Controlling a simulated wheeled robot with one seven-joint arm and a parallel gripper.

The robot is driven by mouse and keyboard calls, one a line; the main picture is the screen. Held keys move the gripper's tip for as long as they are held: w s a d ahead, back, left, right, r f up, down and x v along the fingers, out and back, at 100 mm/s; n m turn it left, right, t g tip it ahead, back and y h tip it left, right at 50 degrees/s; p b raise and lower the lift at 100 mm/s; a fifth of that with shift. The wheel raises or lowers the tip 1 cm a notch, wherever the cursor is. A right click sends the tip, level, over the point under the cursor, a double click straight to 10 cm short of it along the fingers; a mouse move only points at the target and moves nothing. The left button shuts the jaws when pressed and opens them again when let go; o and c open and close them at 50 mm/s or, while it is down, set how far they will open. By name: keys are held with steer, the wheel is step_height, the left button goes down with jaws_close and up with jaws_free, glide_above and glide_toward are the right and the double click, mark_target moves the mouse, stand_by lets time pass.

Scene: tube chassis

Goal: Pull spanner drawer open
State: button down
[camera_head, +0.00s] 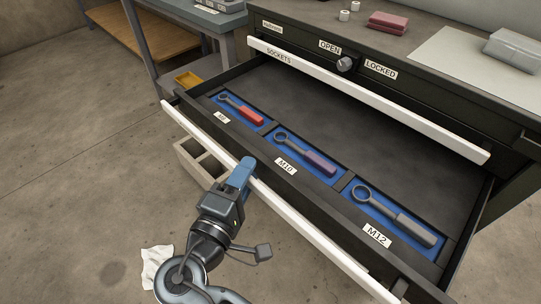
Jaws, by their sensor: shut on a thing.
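The spanner drawer (466,262) is pulled out from the dark cabinet. It has a long white handle bar (300,228) along its front. Inside, three spanners lie in blue trays: a red-handled one (246,111) at M8 or a similar, hard-to-read label, a purple-handled one (312,157) at the M10 label, and a grey-handled one (400,217) at the M12 label. My gripper (243,170) has blue fingers and is shut on the white handle bar, left of its middle. The fingers hide part of the bar.
Above is the sockets drawer with its white handle (370,97), shut or nearly so. A knob (346,64) sits between OPEN and LOCKED labels. A white rag (157,268) lies near my arm. Open floor lies left.

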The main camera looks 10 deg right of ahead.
steer(key=shift+s+a+f, duration=0.1)
steer(key=shift+s+a, duration=0.65)
steer(key=shift+a, duration=0.25)
steer(key=shift+s+a, duration=0.75)
steer(key=shift+a, duration=0.2)
steer(key=c, duration=0.8)
jaws_free()
steer(key=shift+c, duration=0.2)
steer(key=shift+a, duration=0.1)
steer(key=v, duration=0.7)
steer(key=shift+s+a, duration=0.15)
steer(key=shift+s, duration=0.15)
